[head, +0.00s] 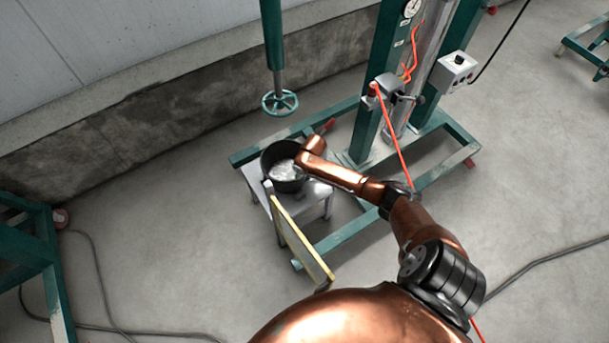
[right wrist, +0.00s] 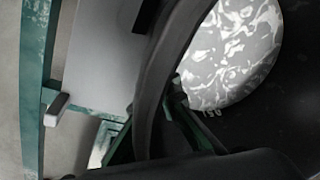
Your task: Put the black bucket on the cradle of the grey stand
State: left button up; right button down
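The black bucket (head: 268,164), with pale marbled contents, is upright over the top of the grey stand (head: 318,193) in the head view. I cannot tell whether it rests on the cradle or is held just above it; the cradle is mostly hidden. My right gripper (head: 300,163) is at the bucket's right rim, its fingers hidden by my wrist. In the right wrist view the bucket's dark rim (right wrist: 162,70) curves close to the camera, with the pale contents (right wrist: 235,50) to its right. Whether the fingers are shut on the rim is unclear. My left gripper is out of view.
A yellow-edged panel (head: 303,243) stands in front of the grey stand. A green machine frame (head: 440,177) surrounds the stand, with a handwheel (head: 280,103) above and behind the bucket. An orange hose (head: 392,135) hangs near my right arm.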

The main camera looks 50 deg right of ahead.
jog(key=shift+w+r, duration=0.1)
jog(key=shift+w, duration=0.1)
jog(key=c, duration=2.6)
grip_release()
jog(key=shift+s, duration=0.2)
jog(key=o, duration=0.4)
jog(key=shift+o, duration=0.2)
